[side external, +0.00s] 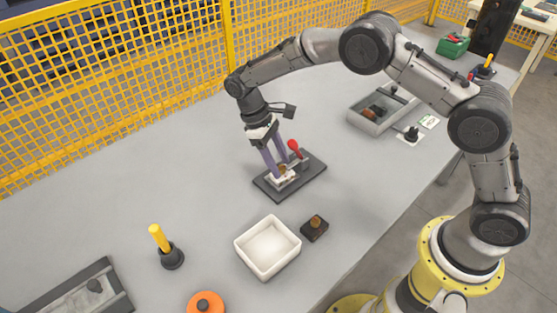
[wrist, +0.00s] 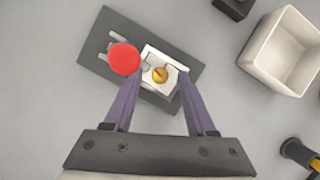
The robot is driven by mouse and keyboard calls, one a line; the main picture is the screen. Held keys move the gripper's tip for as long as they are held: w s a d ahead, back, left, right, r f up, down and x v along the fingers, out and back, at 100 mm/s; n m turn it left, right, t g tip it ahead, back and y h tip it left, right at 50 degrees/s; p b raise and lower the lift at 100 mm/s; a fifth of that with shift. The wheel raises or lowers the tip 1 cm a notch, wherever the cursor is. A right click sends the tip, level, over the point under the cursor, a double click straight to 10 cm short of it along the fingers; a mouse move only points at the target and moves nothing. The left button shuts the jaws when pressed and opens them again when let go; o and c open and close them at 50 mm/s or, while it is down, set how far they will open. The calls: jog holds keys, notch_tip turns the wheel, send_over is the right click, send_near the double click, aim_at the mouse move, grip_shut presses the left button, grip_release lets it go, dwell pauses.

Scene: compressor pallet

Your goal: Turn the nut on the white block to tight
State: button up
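The white block (wrist: 149,59) sits on a dark base plate (wrist: 181,48) on the grey table. A round brass-coloured nut (wrist: 160,75) with a small red mark is on top of the block. In the side external view the dark plate (side external: 267,184) shows under my gripper (side external: 281,178), and the block is partly hidden by the fingers. In the wrist view my gripper (wrist: 153,84) has its two purple fingers apart, on either side of the block and nut. A gap shows between the fingers and the nut. A red-knobbed lever (side external: 294,146) stands on the plate beside the block.
A white open bin (side external: 267,247) and a small dark box with a brown knob (side external: 315,228) stand in front of the plate. A yellow-handled tool (side external: 160,238) stands in a black holder. A grey tray (side external: 379,115) lies behind right. The table left of the plate is clear.

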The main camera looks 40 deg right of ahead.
jog(key=v, duration=1.3)
jog(key=shift+w+r, duration=0.2)
jog(key=shift+r, duration=0.15)
jog(key=shift+a, duration=0.15)
jog(key=s+a+n+t+h, duration=0.35)
jog(key=s+n, duration=0.25)
jog(key=n, duration=0.9)
jog(key=shift+t+y, duration=0.35)
jog(key=shift+t, duration=0.1)
jog(key=x, duration=1.4)
jog(key=shift+s+a, duration=0.1)
jog(key=shift+a, duration=0.05)
